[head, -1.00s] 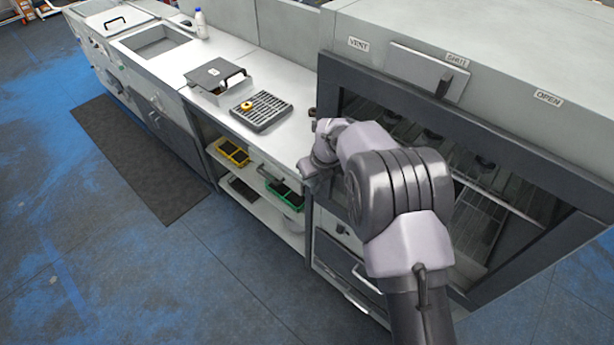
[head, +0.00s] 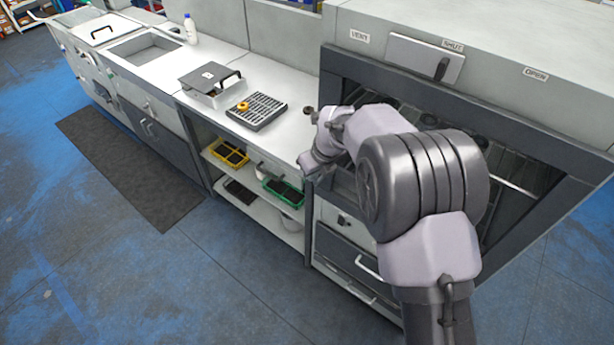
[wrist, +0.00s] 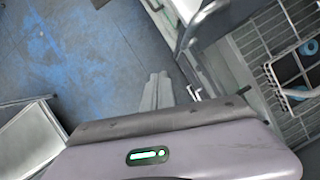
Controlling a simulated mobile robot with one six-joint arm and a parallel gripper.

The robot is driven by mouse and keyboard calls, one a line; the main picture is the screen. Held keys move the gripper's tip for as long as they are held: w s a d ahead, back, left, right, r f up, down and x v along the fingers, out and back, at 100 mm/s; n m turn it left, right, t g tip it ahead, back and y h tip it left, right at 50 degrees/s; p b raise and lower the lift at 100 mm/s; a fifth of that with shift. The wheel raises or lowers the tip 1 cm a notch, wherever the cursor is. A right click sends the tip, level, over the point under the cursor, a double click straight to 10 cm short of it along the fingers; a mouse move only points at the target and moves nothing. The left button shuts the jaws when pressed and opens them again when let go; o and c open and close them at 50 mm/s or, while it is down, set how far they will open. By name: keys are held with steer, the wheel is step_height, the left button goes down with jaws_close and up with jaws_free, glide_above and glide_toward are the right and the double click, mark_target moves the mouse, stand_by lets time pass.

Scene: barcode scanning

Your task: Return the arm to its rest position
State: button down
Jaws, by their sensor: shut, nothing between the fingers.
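My arm (head: 420,185) is bent in front of the large open-fronted cabinet (head: 335,70) on the right. My gripper (head: 308,165) is at the far end of the arm, beside the counter's front edge, and is partly hidden by the wrist in the head view. In the wrist view the two pale fingers of my gripper (wrist: 158,78) lie together, shut and empty, over the blue-grey floor.
The counter (head: 285,130) holds a black rack (head: 257,112) with a yellow ring (head: 242,106), a lidded box (head: 210,84) and a white bottle (head: 190,28). Yellow (head: 230,154) and green (head: 283,193) trays sit on shelves below. Floor (head: 150,285) at left is clear.

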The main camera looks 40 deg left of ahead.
steer(key=w+d+r+n+t+b, duration=0.1)
steer(key=d+r+n+b, duration=0.3)
steer(key=d, duration=0.8)
steer(key=d+r+n+t+b, duration=0.1)
steer(key=d+r+n+b, duration=0.35)
steer(key=d, duration=0.75)
steer(key=s+d+n+t+b, duration=0.1)
steer(key=s+d+n+b, duration=0.1)
steer(key=s+d+b, duration=0.35)
steer(key=s+d+n+b, duration=0.2)
steer(key=s+d+b, duration=0.1)
steer(key=d, duration=0.5)
steer(key=s+d+f+n+h+b, duration=0.1)
steer(key=s+d+f+n, duration=0.1)
steer(key=s, duration=0.3)
steer(key=s+d+f+n+t+h+b, duration=0.1)
steer(key=s+d+f+n+b, duration=0.1)
steer(key=s+d+f+n, duration=0.1)
steer(key=shift+s+d+f, duration=0.55)
steer(key=shift+s+d, duration=0.55)
steer(key=shift+s, duration=0.1)
